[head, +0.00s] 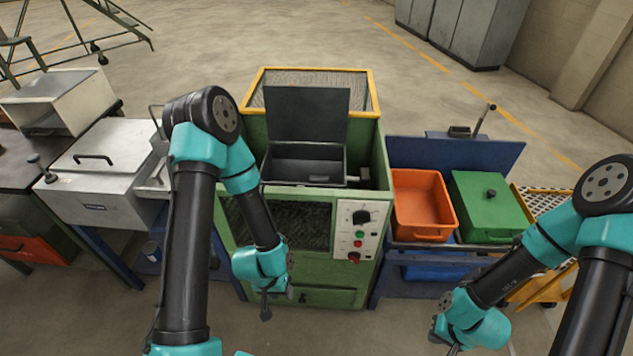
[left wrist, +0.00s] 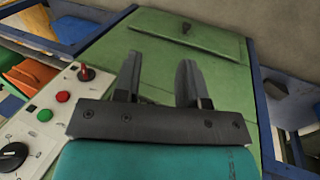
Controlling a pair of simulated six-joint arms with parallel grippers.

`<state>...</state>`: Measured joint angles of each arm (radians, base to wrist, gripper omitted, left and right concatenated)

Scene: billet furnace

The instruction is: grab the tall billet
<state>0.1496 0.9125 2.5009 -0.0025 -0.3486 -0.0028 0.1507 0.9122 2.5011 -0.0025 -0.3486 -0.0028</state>
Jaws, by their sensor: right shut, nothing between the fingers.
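I see no tall billet in either view. My left gripper (head: 280,302) hangs in front of the lower part of the green furnace cabinet (head: 376,215). In the left wrist view its two dark fingers (left wrist: 158,80) stand apart with nothing between them, in front of the green cabinet panel (left wrist: 150,50). My right gripper (head: 450,346) is low at the bottom edge of the head view, in front of the blue bench, shut and empty. The cabinet's dark hopper box (head: 305,172) has its lid (head: 308,115) raised; I make out no billet inside it.
A control panel (head: 358,230) with knobs and buttons is on the cabinet front. To the right are an orange bin (head: 422,203), a green lidded box (head: 488,206) and a yellow cart (head: 545,288). To the left is a grey lidded box (head: 95,200). Open floor lies behind.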

